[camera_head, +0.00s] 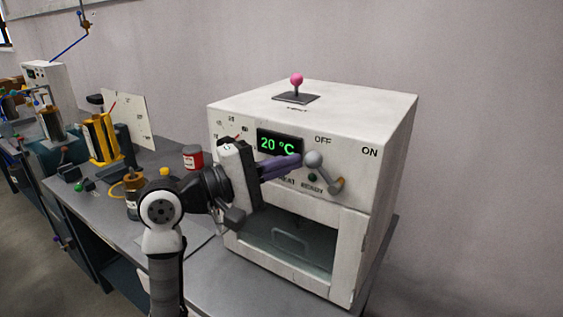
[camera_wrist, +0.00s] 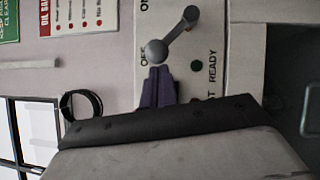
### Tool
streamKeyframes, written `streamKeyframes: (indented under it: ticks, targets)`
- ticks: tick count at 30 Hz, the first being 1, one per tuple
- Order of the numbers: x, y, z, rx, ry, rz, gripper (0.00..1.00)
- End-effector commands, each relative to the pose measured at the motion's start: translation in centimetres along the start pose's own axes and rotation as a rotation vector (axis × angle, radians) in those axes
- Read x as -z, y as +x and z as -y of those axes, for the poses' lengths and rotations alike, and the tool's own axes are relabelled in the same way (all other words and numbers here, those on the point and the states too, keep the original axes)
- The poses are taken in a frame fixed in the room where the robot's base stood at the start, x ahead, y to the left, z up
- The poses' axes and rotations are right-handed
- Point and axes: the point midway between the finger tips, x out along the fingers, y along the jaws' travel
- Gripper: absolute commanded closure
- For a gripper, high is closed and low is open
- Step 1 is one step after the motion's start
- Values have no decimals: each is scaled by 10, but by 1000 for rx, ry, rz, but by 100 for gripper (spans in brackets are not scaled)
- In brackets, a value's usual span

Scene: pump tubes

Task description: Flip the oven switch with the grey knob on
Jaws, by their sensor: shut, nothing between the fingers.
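The white oven (camera_head: 385,140) stands on the grey bench, its green display (camera_head: 279,145) reading 20 °C. The switch is a short lever with a round grey knob (camera_head: 313,159) on the oven front. The lever slants up and left from its pivot (camera_head: 336,186), so the knob is on the OFF side, with ON to the right. My gripper (camera_head: 298,162) is shut and empty, its purple fingertips at the left of the knob. In the wrist view the fingertips (camera_wrist: 160,72) sit right against or just short of the grey knob (camera_wrist: 155,52); I cannot tell if they touch.
A pink-knobbed lever (camera_head: 296,80) stands on top of the oven. Below the switch is a glass oven door (camera_head: 290,245) with a handle. A red can (camera_head: 193,157) and several parts stand on the bench to the left. The oven front right of the switch is clear.

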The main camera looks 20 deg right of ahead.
Motion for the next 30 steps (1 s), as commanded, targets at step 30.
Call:
streamKeyframes:
  ticks: [30]
  targets:
    - [-9,5,-14,143,212,-1,100]
